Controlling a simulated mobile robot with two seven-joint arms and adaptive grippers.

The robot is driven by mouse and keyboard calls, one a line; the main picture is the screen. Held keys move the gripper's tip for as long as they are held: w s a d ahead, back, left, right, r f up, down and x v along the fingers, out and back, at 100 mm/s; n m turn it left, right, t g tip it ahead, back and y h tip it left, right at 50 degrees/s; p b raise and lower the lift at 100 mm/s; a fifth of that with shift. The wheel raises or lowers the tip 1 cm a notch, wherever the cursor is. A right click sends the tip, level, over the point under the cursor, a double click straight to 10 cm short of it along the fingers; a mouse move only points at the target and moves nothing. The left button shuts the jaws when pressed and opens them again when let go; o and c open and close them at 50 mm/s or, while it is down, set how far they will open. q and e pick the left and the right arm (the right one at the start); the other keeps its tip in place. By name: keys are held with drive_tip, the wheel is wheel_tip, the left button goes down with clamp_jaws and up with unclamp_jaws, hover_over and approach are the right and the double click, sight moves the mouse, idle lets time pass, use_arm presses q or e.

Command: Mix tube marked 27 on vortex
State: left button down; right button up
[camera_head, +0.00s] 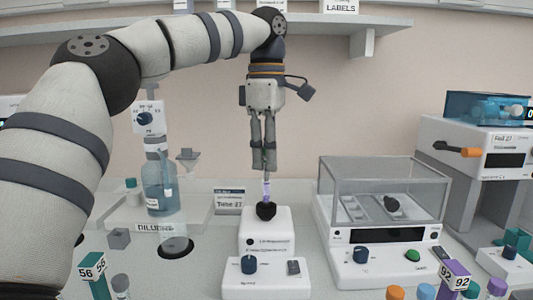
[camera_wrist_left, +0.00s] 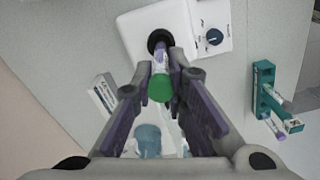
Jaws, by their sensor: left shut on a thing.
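My left gripper (camera_head: 265,168) points straight down above the vortex mixer and is shut on a slim upright tube (camera_head: 266,189). The tube's purple lower part shows below the fingertips, and its lower end meets the black cup (camera_head: 266,211) of the white vortex mixer (camera_head: 265,232). In the left wrist view the tube has a green cap (camera_wrist_left: 160,89) between the fingers (camera_wrist_left: 160,76), with the black cup (camera_wrist_left: 160,42) beyond it. I cannot read a number on the tube. A small sign (camera_head: 230,202) behind the mixer reads "Tube 27". My right gripper is not in view.
Tubes in holders marked 92 (camera_head: 455,270) and 56 (camera_head: 92,270) stand in front. Another device (camera_head: 475,155) is at the right.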

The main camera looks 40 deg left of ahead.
use_arm(q)
drive_tip(key=shift+f, duration=0.15)
drive_tip(key=shift+f, duration=0.2)
drive_tip(key=shift+f, duration=0.1)
drive_tip(key=shift+f, duration=0.3)
drive_tip(key=shift+f, duration=0.45)
idle(3.4)
idle(2.6)
drive_tip(key=shift+r, duration=3.55)
